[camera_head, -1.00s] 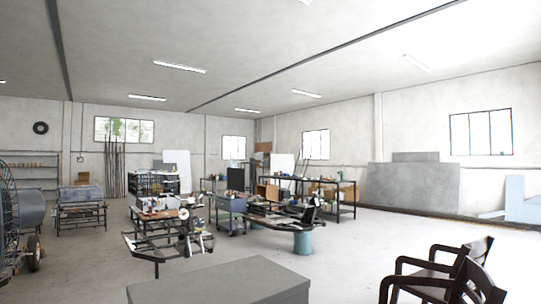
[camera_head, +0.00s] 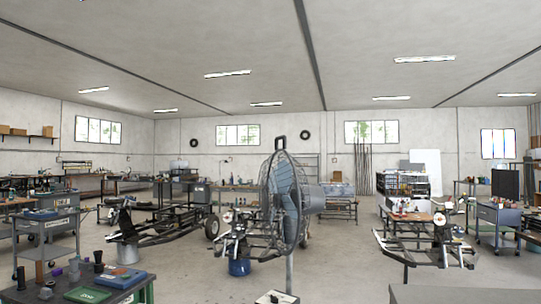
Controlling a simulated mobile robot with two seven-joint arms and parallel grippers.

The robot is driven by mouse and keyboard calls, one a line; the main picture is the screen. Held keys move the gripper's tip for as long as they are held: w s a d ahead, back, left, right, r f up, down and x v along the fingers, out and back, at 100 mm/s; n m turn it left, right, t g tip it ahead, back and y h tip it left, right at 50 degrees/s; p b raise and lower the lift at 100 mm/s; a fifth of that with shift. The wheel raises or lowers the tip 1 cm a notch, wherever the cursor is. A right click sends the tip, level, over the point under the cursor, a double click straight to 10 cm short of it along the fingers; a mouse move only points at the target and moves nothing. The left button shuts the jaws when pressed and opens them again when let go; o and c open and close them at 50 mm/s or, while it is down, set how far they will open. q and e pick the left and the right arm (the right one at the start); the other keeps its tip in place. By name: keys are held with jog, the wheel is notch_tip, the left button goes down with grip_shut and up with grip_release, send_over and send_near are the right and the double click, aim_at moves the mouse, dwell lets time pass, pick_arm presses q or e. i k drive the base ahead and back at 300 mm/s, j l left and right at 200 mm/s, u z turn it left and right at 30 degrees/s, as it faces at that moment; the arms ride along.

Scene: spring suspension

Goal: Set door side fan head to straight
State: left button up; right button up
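A large pedestal fan (camera_head: 283,205) stands near the middle of the head view, seen nearly edge-on. The fan's base is cut off by the bottom edge. No door shows, so I cannot tell whether this is the door side fan. Neither of my grippers is in view.
Bare vehicle frames stand left (camera_head: 160,225) and right (camera_head: 425,245) of the fan. A workbench (camera_head: 140,292) with tools is at the lower left, and a grey cart (camera_head: 47,232) is behind it. Open concrete floor (camera_head: 345,255) lies right of the fan.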

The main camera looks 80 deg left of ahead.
aim_at(303, 201)
jog(key=u, duration=2.6)
jog(key=i+j+z, duration=0.1)
jog(key=i, duration=0.05)
